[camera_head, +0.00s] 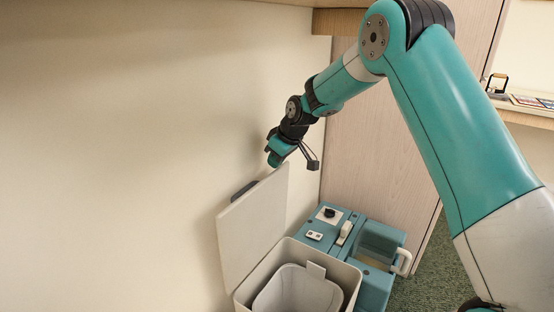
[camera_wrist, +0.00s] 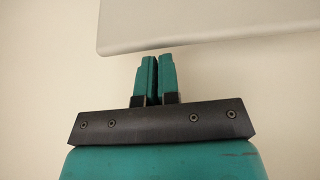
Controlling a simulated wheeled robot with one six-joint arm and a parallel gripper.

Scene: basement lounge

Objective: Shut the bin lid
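The bin (camera_head: 348,279) is light grey with an inner bucket (camera_head: 298,289) showing in its open top. Its flat lid (camera_head: 252,225) stands raised, close to the wall on the left. My gripper (camera_head: 275,157) is at the upper edge of the lid in the head view. In the wrist view my gripper (camera_wrist: 157,62) has its two teal fingers together with nothing between them. The lid's pale edge (camera_wrist: 190,38) lies just beyond the fingertips there. I cannot tell whether they touch it.
A teal machine (camera_head: 330,226) with a pale handle stands right behind the bin. A wooden panel (camera_head: 365,150) rises behind it. The cream wall (camera_head: 120,150) fills the left. A shelf (camera_head: 525,115) with small items is at the far right.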

